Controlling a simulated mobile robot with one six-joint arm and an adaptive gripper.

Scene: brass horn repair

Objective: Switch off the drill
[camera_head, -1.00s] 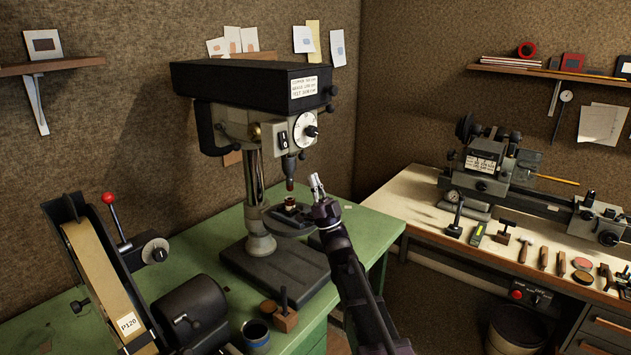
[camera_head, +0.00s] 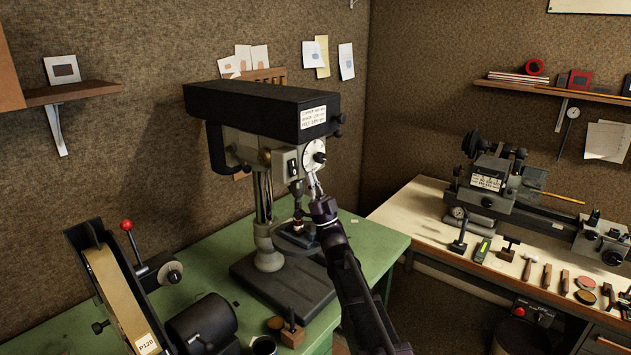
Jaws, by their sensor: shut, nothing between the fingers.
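The drill (camera_head: 262,106) is a bench drill press with a black top housing, a grey head and a steel column, standing on a dark base (camera_head: 285,287) on the green bench. A small black switch plate (camera_head: 292,166) is on the front of its head, left of a white round dial (camera_head: 314,154) with a black knob. My gripper (camera_head: 313,181) is shut and empty, its silver fingers pointing up just below the dial and right of the switch plate. I cannot tell whether the fingertips touch the head. The chuck (camera_head: 297,190) is left of my gripper.
A belt sander (camera_head: 115,290) with a red-knobbed lever stands on the green bench (camera_head: 211,251) at the left. A small wooden block (camera_head: 292,334) is near the front. At the right, a lathe (camera_head: 500,190) and hand tools occupy another bench.

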